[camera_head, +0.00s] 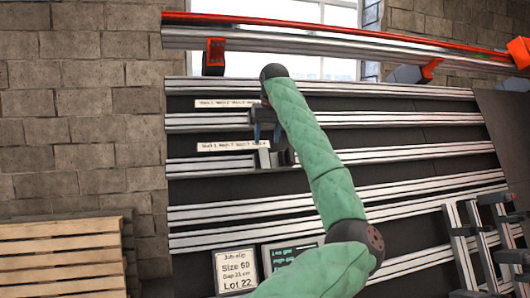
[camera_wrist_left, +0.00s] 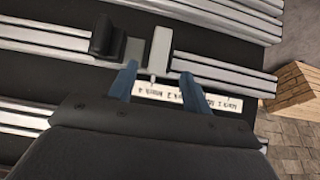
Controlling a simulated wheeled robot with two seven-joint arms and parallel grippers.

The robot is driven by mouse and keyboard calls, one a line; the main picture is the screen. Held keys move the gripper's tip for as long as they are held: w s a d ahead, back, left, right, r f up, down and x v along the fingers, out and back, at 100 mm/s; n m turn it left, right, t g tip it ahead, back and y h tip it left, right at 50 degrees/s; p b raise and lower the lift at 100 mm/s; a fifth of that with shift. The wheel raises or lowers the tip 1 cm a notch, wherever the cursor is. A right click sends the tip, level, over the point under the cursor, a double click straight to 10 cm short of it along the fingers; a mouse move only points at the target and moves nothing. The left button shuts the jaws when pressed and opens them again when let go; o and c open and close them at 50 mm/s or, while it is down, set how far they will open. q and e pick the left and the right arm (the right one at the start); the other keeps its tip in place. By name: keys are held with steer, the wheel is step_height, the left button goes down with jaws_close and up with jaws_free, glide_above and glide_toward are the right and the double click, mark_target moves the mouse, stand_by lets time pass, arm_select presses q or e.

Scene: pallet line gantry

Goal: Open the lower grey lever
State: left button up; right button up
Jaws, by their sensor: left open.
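A light grey lever-like plate (camera_wrist_left: 161,48) stands on a silver rail in the left wrist view, next to a grey block (camera_wrist_left: 134,50) and a black block (camera_wrist_left: 105,38). In the head view the light grey piece (camera_head: 264,158) sits on the lower marked rail. My left gripper (camera_head: 267,134) points down just above it; its blue fingers are open. In the wrist view the open gripper (camera_wrist_left: 158,72) has its fingertips on either side of the plate's near end, with nothing visibly clamped. Contact cannot be told. My right gripper is not in view.
A lower mark strip (camera_head: 227,146) lies above that rail, and an upper strip (camera_head: 227,104) is higher. Signs (camera_head: 236,270) stand below. Stacked wooden pallets (camera_head: 62,255) are at left, rail frames (camera_head: 470,245) at right. A red-edged gantry beam (camera_head: 340,32) crosses the top.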

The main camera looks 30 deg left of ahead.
mark_target(265, 154)
arm_select(q)
steer(key=p+x, duration=0.3)
steer(key=x, duration=0.2)
steer(key=shift+a+f, duration=0.2)
steer(key=shift+w+f, duration=0.15)
steer(key=shift+f, duration=0.2)
steer(key=shift+w+f, duration=0.25)
steer(key=shift+f, duration=0.15)
steer(key=shift+s+a+r, duration=0.1)
steer(key=shift+s, duration=0.05)
steer(key=shift+c, duration=0.9)
steer(key=c, duration=0.8)
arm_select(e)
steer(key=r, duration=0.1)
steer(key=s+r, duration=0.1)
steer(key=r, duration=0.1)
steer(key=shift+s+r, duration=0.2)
